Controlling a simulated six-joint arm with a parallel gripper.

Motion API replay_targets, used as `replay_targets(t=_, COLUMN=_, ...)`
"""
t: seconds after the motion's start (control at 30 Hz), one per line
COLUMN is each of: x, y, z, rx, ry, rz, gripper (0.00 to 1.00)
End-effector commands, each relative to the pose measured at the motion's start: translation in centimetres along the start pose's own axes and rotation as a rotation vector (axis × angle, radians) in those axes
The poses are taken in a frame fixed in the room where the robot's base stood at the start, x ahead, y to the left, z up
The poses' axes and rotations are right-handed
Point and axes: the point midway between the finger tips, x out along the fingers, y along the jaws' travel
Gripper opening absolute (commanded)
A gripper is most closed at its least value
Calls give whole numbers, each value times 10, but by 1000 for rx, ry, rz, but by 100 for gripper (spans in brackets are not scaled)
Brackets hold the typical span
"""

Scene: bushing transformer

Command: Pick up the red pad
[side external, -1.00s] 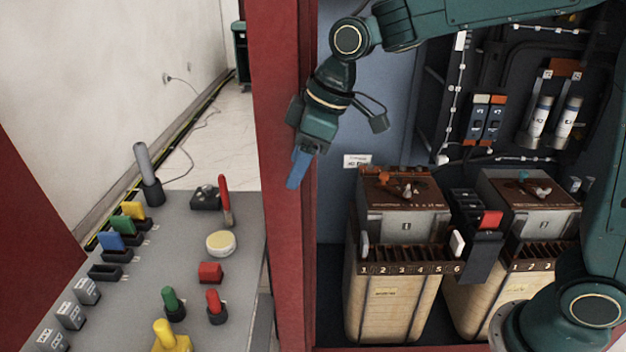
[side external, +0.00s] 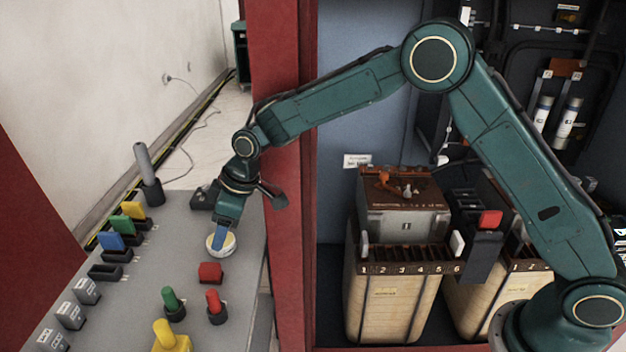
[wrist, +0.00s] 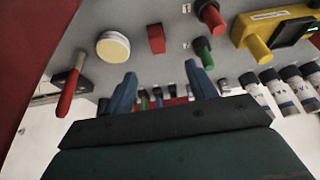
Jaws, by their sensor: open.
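A red block (side external: 210,272) sits on the grey table, just in front of a round cream disc. It also shows in the wrist view (wrist: 156,38), beyond my fingertips. Another red pad (side external: 490,220) sits in a black holder in the cabinet; I cannot tell which one the task names. My gripper (side external: 219,240) points down above the table and overlaps the cream disc (side external: 229,249) in the side view. Its two blue fingers are apart and empty in the wrist view (wrist: 162,85). Any gap to the table is hard to judge.
Yellow (side external: 134,211), green (side external: 121,225) and blue (side external: 110,241) pads stand in black holders at the left, near an empty holder (side external: 105,271). A red cabinet post (side external: 283,200) borders the table.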

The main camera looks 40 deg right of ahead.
Motion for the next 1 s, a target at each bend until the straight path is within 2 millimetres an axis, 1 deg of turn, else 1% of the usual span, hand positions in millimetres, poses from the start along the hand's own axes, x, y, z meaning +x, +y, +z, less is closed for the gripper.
replay_targets(t=0.07, x=4, y=3, z=1, rx=15, ry=1, rz=5, gripper=56)
replay_targets(t=0.27, x=6, y=4, z=1, rx=19, ry=2, rz=7, gripper=56)
replay_targets(t=0.43, x=15, y=3, z=1, rx=18, ry=1, rz=6, gripper=56)
replay_targets(t=0.57, x=29, y=3, z=1, rx=18, ry=1, rz=5, gripper=56)
replay_targets(t=0.8, x=62, y=3, z=1, rx=18, ry=0, rz=5, gripper=56)
replay_targets(t=1.0, x=83, y=4, z=1, rx=18, ry=1, rz=6, gripper=56)
